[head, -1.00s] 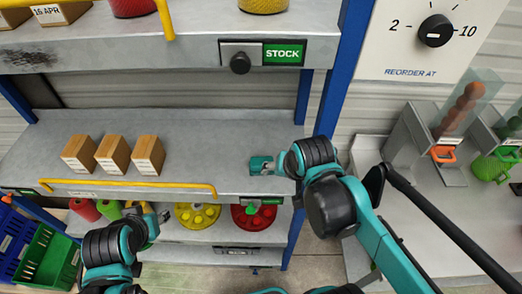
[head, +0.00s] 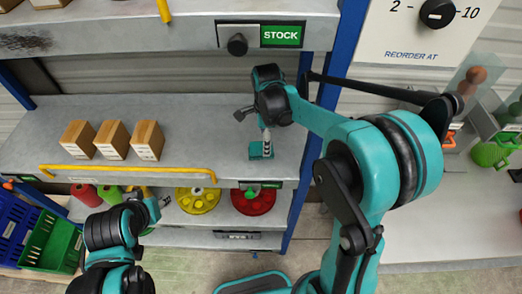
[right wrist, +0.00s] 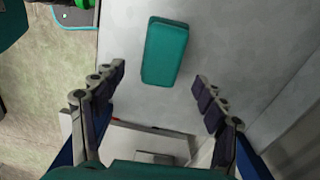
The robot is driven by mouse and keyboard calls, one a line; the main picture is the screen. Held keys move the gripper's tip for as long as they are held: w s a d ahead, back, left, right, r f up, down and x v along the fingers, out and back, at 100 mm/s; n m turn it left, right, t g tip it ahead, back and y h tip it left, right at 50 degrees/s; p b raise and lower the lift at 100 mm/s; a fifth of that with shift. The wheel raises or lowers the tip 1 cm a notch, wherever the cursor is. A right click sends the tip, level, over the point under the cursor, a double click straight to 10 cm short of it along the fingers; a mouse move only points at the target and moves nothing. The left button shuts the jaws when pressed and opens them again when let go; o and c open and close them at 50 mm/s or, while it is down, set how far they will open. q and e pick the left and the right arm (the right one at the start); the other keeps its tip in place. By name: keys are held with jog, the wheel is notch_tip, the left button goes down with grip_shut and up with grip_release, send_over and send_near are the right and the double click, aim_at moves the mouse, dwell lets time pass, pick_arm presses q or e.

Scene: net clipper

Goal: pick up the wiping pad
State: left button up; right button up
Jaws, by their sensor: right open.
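The wiping pad is a teal block (head: 257,152) lying on the middle grey shelf near its right end. In the right wrist view the pad (right wrist: 165,50) lies between the lines of the two fingers, mostly beyond their tips, with bare shelf around it. My right gripper (head: 252,134) is open and empty above the pad, and one dark finger partly covers the pad in the head view. Its fingers also show spread apart in the right wrist view (right wrist: 159,74). My left gripper (head: 158,205) is at the lower left, in front of the lower shelf, away from the pad; its jaws are unclear.
Three cardboard boxes (head: 112,139) stand on the left of the middle shelf (head: 200,125). A yellow rail (head: 125,169) runs along its front edge. A blue post (head: 297,190) stands at the right. Yellow and red reels (head: 253,201) sit on the shelf below.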

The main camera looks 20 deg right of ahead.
aim_at(261, 146)
jog(key=f, duration=0.2)
jog(key=a+f, duration=0.1)
jog(key=shift+w+a+f, duration=0.2)
jog(key=shift+f, duration=0.75)
jog(key=c, duration=1.2)
jog(key=shift+c, duration=0.2)
jog(key=shift+r, duration=0.1)
notch_tip(261, 146, up, 10)
jog(key=shift+p, duration=0.3)
